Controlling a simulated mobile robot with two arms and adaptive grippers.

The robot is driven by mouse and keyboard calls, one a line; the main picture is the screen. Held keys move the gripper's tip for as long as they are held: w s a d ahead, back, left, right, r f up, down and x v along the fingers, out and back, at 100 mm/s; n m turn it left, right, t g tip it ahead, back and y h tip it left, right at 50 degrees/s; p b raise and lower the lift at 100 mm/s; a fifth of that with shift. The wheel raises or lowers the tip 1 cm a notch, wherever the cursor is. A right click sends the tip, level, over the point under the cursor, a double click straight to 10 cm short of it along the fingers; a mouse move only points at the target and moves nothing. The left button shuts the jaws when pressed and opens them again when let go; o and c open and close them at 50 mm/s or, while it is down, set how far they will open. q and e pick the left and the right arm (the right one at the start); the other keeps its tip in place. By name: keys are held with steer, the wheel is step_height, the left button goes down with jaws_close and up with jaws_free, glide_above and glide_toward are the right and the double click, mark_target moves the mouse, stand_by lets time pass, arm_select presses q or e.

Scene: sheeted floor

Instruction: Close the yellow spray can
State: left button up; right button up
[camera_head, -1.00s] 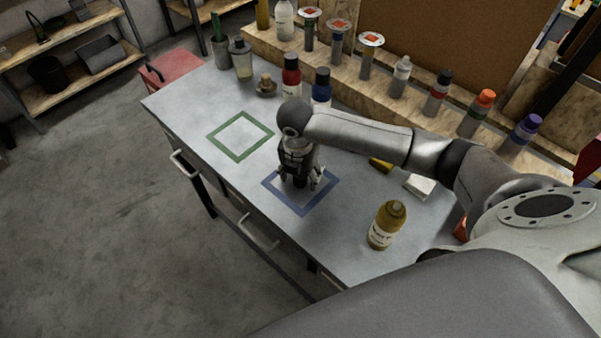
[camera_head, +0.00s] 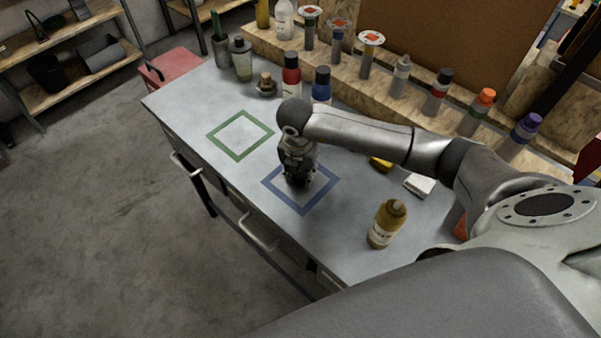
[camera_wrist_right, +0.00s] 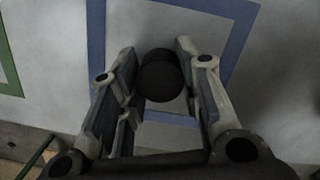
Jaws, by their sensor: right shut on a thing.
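The yellow spray can (camera_head: 386,228) stands upright near the front right of the workbench, with a label on its side and no dark cap on its yellow top. A black cylindrical cap (camera_wrist_right: 162,78) is inside the blue square outline (camera_head: 318,204). My right gripper (camera_head: 298,182) points down over that square. In the right wrist view, the fingers (camera_wrist_right: 160,88) are closed on the two sides of the black cap. In the head view the gripper mostly hides the cap. My left gripper is not in view.
A green square outline (camera_head: 240,153) lies empty to the left. Red (camera_head: 291,76) and blue (camera_head: 321,86) cans stand behind the gripper. A yellow item (camera_head: 380,164) and a white block (camera_head: 419,186) lie right of it, partly under my arm. Several bottles line the back ledge.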

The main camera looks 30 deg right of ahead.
steer(key=shift+r, duration=0.55)
steer(key=s+a+r+b, duration=0.2)
steer(key=s+r, duration=1)
steer(key=s, duration=0.1)
steer(key=shift+s+a+b, duration=0.3)
steer(key=shift+s+a, duration=0.05)
steer(key=shift+a, duration=0.05)
steer(key=shift+f, duration=0.1)
steer(key=w+m, duration=0.1)
steer(key=m, duration=0.7)
steer(key=w+a+m+g, duration=0.1)
steer(key=m, duration=0.8)
steer(key=w+m+g+y, duration=0.1)
steer(key=m, duration=0.8)
steer(key=shift+a+r, duration=0.35)
steer(key=shift+r, duration=0.05)
